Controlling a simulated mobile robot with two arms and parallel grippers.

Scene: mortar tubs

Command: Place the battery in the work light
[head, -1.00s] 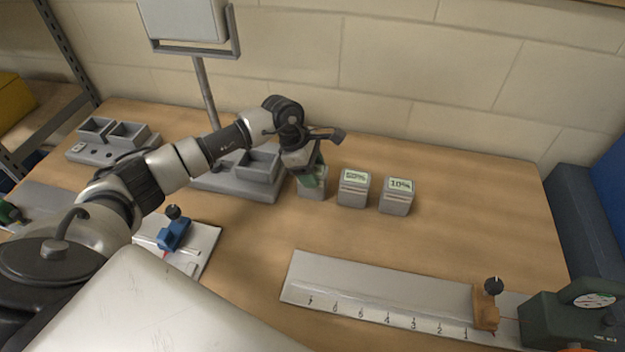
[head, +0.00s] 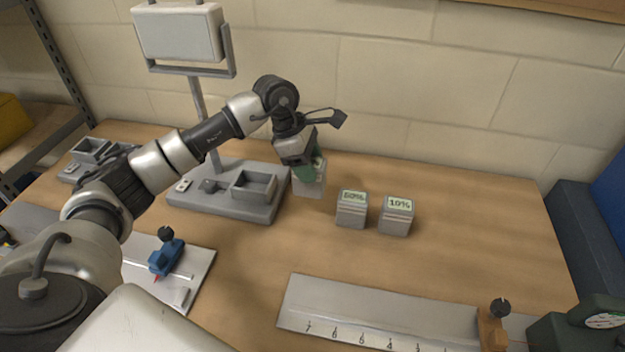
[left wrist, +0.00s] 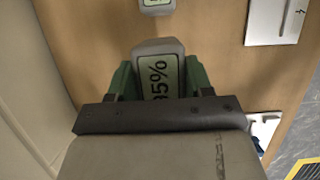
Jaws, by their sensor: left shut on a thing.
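The work light has a pale lamp panel (head: 178,34) on a grey post, with a grey base (head: 212,203) on the bench. An open, empty box-shaped bay (head: 254,184) is at the right of the base. My left gripper (head: 311,168) is shut on a grey battery (head: 309,186), to the right of the bay and apparently above the bench. In the left wrist view this battery (left wrist: 158,47) sits upright between the green fingers; its display ends in "5%", the first digit unclear. Batteries marked 50% (head: 351,210) and 10% (head: 396,215) stand to the right. My right gripper is out of view.
Another grey unit with open bays (head: 90,150) is at the back left. A plate with a blue slider (head: 166,256) and a numbered rail (head: 380,312) lie in front. A block wall is behind. Bench to the right of the batteries is clear.

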